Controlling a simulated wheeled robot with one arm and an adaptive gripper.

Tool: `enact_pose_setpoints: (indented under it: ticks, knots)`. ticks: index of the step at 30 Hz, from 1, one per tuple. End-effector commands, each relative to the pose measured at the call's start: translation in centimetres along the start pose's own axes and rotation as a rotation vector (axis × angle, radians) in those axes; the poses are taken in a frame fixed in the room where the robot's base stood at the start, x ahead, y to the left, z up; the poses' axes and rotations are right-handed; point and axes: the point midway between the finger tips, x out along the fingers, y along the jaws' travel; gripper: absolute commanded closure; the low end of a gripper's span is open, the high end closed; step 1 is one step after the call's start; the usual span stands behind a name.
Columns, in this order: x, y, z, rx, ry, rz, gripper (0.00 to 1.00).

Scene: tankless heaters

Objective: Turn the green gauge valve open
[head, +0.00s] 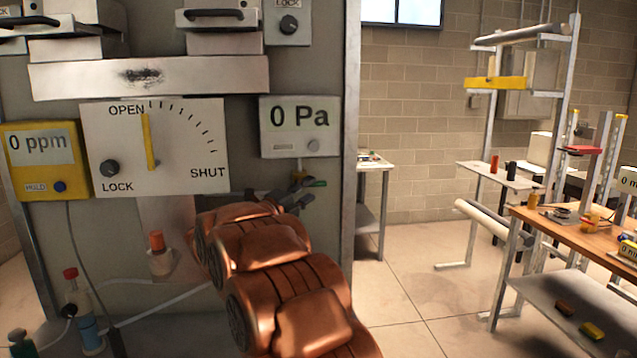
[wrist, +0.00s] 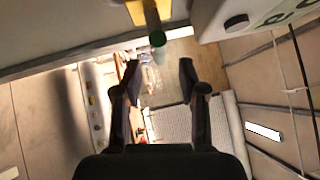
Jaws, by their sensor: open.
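The green gauge valve (head: 317,183) is a small green handle below the 0 Pa gauge (head: 299,127) in the head view. My gripper (head: 297,199) is just below and left of it, partly hidden by my copper arm. In the wrist view the green valve (wrist: 157,39) shows as a green end beside a yellow fitting (wrist: 140,12). My gripper (wrist: 158,75) is open there, its two fingers apart with nothing between them. The valve lies ahead of the fingertips, apart from them in the picture. The gauge box (wrist: 235,22) is at the upper right.
A dial panel (head: 190,150) with a yellow pointer and a yellow ppm meter (head: 45,160) are on the grey cabinet. An orange-capped bottle (head: 160,258) stands below. A wooden workbench (head: 570,232) is at right. The floor (head: 420,300) between is clear.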

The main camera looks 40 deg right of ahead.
Motion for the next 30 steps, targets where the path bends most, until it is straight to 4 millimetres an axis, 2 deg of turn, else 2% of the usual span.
enact_pose_setpoints:
  ticks: [6,12,24,30]
  knots:
    - [3.0,-0.1,0.0,-0.004,0.003,-0.002,0.59]
    - [4.7,0.0,-0.1,-0.003,0.002,0.000,0.59]
    - [5.3,0.0,-0.1,-0.003,0.002,-0.001,0.59]
    - [5.3,0.1,-0.1,-0.003,0.002,-0.001,0.78]
